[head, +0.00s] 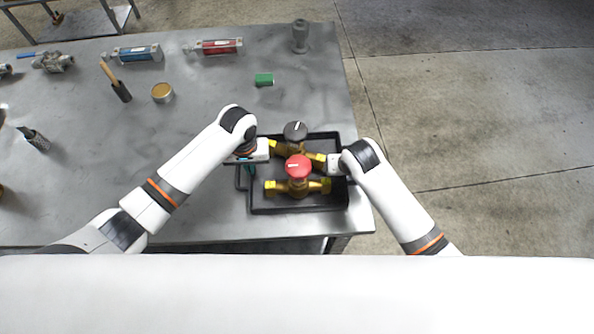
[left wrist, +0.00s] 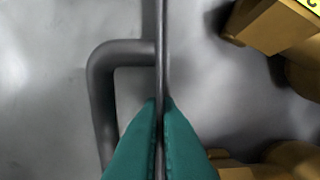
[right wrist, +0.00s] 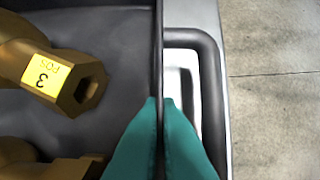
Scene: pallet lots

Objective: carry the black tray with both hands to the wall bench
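The black tray (head: 322,204) rests on the metal table near its right front corner. It holds a brass valve with a red knob (head: 298,167) and one with a dark grey knob (head: 295,131). My left gripper (head: 249,168) is at the tray's left side; in the left wrist view its teal fingers (left wrist: 160,135) pinch the tray's thin wall beside a loop handle (left wrist: 101,85). My right gripper (head: 335,165) is at the right side; in the right wrist view its fingers (right wrist: 160,135) pinch the opposite wall. My wrists hide parts of both sides.
Bare concrete floor (head: 470,110) lies to the right. Another table stands at the far left.

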